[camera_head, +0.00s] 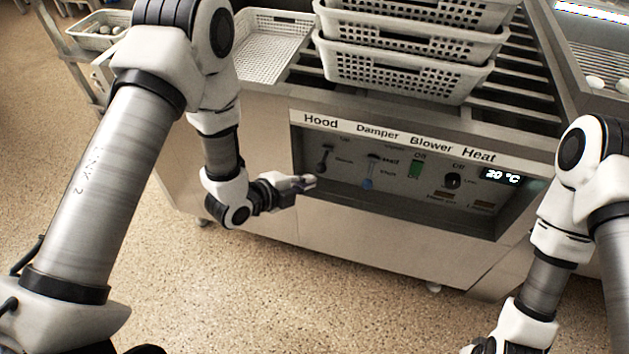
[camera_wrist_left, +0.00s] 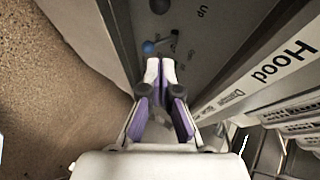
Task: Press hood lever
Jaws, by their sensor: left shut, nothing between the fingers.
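The hood lever, with a dark knob (camera_head: 322,166), is on the recessed control panel (camera_head: 405,185) under the "Hood" label. In the left wrist view, a dark round knob (camera_wrist_left: 160,5) shows at the top edge, partly cut off. My left gripper (camera_head: 312,181) is just in front of the panel, low and close to the hood lever; I cannot tell whether it touches. In the left wrist view its purple-padded fingers (camera_wrist_left: 160,70) are together and empty. The blue-knobbed damper lever (camera_head: 368,183) is right of the gripper; its knob (camera_wrist_left: 149,47) appears just past the fingertips.
Stacked white perforated baskets (camera_head: 400,75) stand above. The floor (camera_head: 270,290) in front is clear.

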